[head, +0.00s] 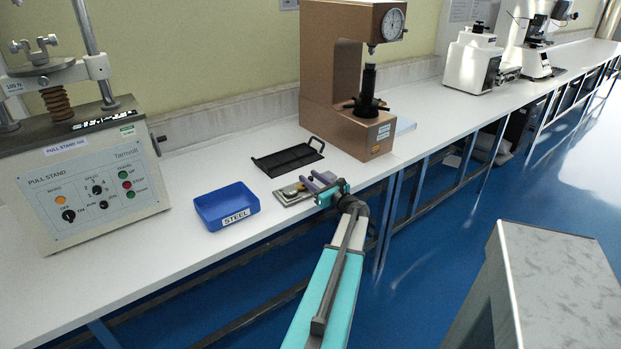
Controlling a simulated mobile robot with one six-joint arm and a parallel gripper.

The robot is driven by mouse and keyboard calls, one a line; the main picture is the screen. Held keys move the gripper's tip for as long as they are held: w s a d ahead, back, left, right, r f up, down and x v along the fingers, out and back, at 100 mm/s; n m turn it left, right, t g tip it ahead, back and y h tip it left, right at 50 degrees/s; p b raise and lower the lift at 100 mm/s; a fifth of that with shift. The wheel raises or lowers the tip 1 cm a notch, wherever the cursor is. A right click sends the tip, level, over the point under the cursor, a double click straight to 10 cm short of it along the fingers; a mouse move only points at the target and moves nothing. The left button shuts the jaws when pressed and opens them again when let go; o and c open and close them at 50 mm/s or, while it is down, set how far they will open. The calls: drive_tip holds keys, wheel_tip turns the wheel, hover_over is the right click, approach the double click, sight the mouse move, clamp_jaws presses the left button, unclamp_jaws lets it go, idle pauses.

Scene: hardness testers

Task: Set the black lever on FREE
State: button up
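The pull stand (85,185) stands at the far left of the bench, with a control panel on its front. The panel carries black knobs, among them one at the lower left (68,215), and orange, green and red buttons. A small dark lever-like part (157,143) sticks out of the stand's right side. I cannot read the word FREE anywhere, so I cannot tell which part is the black lever or how it is set. My gripper (309,185), with purple fingers, is over the bench's front edge, well right of the stand. Its finger gap is too small to judge.
A blue STEEL tray (226,207) lies between the stand and my gripper. A metal plate with small parts (291,193) is by my fingers. A black tray (288,159) lies behind. A brown hardness tester (318,75) stands beyond. White bench top (190,262) is bare in front.

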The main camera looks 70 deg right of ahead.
drive_tip(key=shift+w, duration=0.1)
clamp_jaws()
